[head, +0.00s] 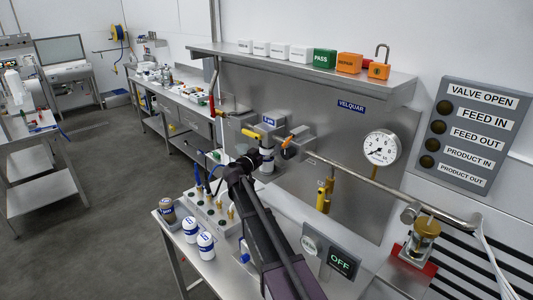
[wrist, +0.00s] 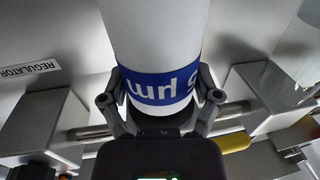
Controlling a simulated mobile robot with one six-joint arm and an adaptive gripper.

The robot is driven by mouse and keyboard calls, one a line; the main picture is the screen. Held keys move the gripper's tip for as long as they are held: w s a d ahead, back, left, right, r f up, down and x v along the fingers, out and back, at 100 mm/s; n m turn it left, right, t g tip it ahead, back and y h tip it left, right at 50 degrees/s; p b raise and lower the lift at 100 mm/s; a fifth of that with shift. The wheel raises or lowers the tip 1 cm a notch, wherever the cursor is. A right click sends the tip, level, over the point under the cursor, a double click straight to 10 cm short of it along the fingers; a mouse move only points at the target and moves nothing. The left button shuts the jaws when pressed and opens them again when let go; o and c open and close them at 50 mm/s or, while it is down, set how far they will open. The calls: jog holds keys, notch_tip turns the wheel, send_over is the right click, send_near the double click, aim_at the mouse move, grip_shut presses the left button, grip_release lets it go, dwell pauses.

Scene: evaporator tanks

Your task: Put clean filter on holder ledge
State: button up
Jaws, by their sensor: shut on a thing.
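My gripper (wrist: 160,105) is shut on a white cylindrical filter (wrist: 155,35) with a blue band; its lettering reads upside down, apparently "5 µm". Both fingers close around the band. I cannot tell which cylinder this is. No holder ledge can be made out clearly; my arm hides part of this area.
A horizontal pipe (head: 375,182), orange-handled valve (head: 287,142) and pressure gauge (head: 381,148) are right of my gripper. A shelf (head: 300,60) runs above.

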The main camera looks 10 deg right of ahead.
jog(key=shift+f, duration=0.25)
jog(key=o, duration=1)
jog(key=shift+r, duration=0.1)
jog(key=shift+o, duration=0.2)
jog(key=shift+r, duration=0.2)
jog(key=v, duration=1.2)
